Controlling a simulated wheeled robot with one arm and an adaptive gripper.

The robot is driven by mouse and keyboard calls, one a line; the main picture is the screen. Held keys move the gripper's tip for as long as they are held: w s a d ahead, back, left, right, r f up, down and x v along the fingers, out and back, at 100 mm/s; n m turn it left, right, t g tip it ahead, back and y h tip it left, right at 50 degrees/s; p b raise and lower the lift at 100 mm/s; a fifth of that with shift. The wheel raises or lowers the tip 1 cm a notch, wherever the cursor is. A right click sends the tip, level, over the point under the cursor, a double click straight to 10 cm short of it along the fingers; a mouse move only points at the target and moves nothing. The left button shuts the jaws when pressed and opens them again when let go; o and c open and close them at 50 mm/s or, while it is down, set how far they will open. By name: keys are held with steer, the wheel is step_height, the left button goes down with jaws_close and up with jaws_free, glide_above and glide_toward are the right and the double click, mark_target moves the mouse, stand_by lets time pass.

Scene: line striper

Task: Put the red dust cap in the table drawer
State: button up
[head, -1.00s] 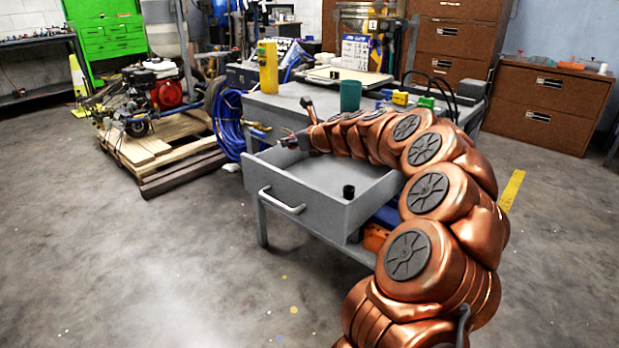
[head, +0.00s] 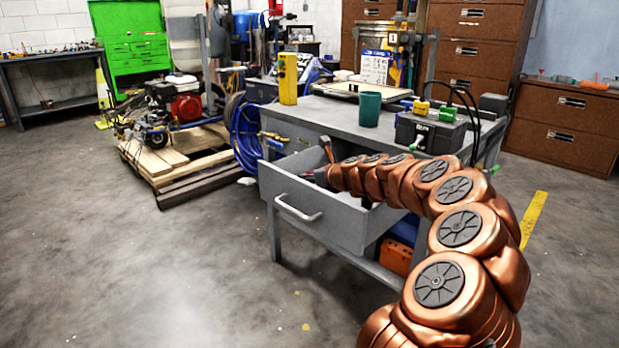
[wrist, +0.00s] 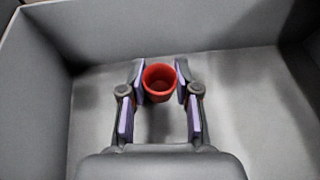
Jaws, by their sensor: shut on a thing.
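The red dust cap (wrist: 159,83) shows in the wrist view between the two fingertips of my gripper (wrist: 160,78), which is shut on it. The cap is cup-shaped with its open end toward the camera. Around it are the grey walls and floor of the open table drawer (wrist: 255,90); I cannot tell whether the cap touches the floor. In the head view the drawer (head: 315,214) is pulled out from the grey table, and my arm reaches into it from the right. The cap and fingertips are hidden there behind the drawer front.
The grey tabletop (head: 335,113) holds a green cup (head: 370,109), a yellow box (head: 288,78) and a dark box (head: 428,134) with connectors. An orange box (head: 395,257) sits beneath the table. A pallet with a line striper (head: 170,115) stands left. The floor in front is clear.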

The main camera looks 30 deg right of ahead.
steer(key=shift+f, duration=0.6)
steer(key=o, duration=0.7)
steer(key=shift+o, duration=0.2)
steer(key=shift+r, duration=0.15)
steer(key=shift+r, duration=0.3)
steer(key=p+v, duration=0.1)
steer(key=v, duration=0.2)
steer(key=p+v, duration=0.1)
steer(key=v, duration=0.2)
steer(key=p+v, duration=0.1)
steer(key=v, duration=0.3)
steer(key=shift+r+p, duration=0.35)
steer(key=shift+v, duration=0.95)
